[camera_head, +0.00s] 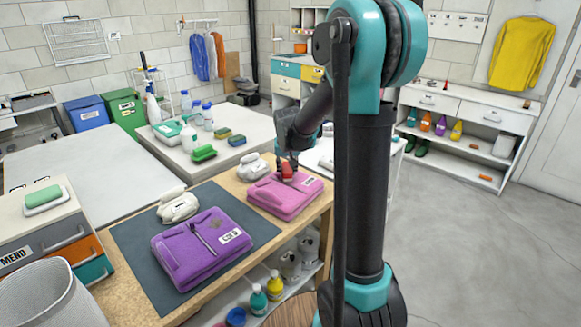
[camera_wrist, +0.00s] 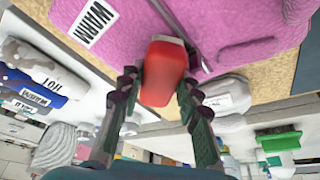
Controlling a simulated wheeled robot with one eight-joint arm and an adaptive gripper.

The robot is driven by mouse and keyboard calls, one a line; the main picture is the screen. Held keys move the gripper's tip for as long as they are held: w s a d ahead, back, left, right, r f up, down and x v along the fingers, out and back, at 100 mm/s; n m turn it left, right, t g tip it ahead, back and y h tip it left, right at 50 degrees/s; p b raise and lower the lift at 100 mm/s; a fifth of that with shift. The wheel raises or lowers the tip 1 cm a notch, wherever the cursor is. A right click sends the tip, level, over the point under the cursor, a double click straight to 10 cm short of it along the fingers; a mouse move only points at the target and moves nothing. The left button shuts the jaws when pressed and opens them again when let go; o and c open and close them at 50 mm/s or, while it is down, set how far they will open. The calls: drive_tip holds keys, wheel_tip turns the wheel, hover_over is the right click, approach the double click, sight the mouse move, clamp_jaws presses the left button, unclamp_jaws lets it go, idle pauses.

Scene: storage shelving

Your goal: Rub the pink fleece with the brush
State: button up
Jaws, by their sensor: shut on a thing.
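The pink fleece (camera_head: 275,200) lies folded on the wooden bench, with a white label; it also shows in the wrist view (camera_wrist: 125,55), where the label reads WARM. My gripper (camera_head: 288,160) is above the fleece's far part. In the wrist view its fingers (camera_wrist: 160,95) are on either side of a red block-shaped thing, which I take as the brush (camera_wrist: 163,72). The red brush also shows low over the fleece in the head view (camera_head: 287,172). Its underside is hidden, so I cannot tell whether it touches the cloth.
A folded purple fleece (camera_head: 185,262) lies on a dark mat (camera_head: 135,235) to the left. White bundled items (camera_head: 178,207) (camera_head: 253,168) lie behind the fleeces. Green (camera_head: 204,153) and blue (camera_head: 237,141) brushes or sponges lie on the white table beyond. Bottles stand on the shelf below the bench.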

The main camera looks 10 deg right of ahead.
drive_tip(key=shift+s+a, duration=0.35)
drive_tip(key=shift+r, duration=2.95)
drive_tip(key=shift+r, duration=0.1)
drive_tip(key=shift+r, duration=1.4)
drive_tip(key=shift+f, duration=0.1)
drive_tip(key=shift+s+a+f, duration=0.1)
drive_tip(key=shift+f, duration=1.7)
drive_tip(key=shift+s+a+f, duration=0.1)
drive_tip(key=shift+f, duration=1.65)
